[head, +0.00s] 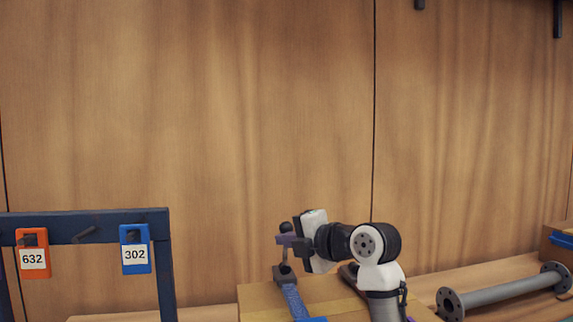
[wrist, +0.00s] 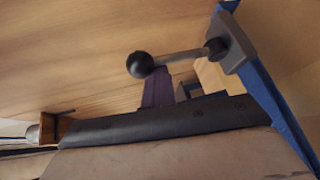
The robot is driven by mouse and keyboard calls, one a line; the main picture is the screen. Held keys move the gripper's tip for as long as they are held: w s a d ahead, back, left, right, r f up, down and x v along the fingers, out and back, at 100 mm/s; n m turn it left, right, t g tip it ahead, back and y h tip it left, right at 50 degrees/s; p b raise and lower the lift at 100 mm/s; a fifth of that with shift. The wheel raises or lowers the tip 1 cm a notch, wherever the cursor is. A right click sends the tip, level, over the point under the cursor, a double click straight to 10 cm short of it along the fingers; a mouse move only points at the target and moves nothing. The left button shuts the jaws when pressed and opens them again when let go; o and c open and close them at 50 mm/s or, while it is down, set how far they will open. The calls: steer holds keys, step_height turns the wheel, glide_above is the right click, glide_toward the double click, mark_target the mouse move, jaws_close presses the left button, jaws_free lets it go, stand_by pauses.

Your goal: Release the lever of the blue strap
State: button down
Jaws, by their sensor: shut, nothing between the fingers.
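The blue strap (head: 292,301) runs up over a cardboard box to a dark buckle (head: 284,273). In the wrist view the strap (wrist: 272,103) and its grey buckle (wrist: 232,45) are at the right. The lever (wrist: 180,57) is a metal rod ending in a black ball knob (wrist: 140,65); in the head view it stands nearly upright, its knob (head: 286,227) on top. My gripper (head: 287,240) is shut and empty, its purple fingertips overlapping the rod just below the knob. In the wrist view the fingers (wrist: 157,90) show behind the rod; I cannot tell whether they touch it.
The cardboard box (head: 258,299) lies under the strap and my arm. A grey flanged pipe (head: 505,291) lies at the right. At the left a dark blue rack (head: 190,216) carries an orange tag 632 (head: 32,253) and a blue tag 302 (head: 135,249). A wooden wall stands behind.

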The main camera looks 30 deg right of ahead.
step_height(320, 180, up, 19)
steer(key=t, duration=0.1)
steer(key=shift+a+r+t, duration=0.15)
steer(key=shift+r+t, duration=0.05)
steer(key=shift+t, duration=0.2)
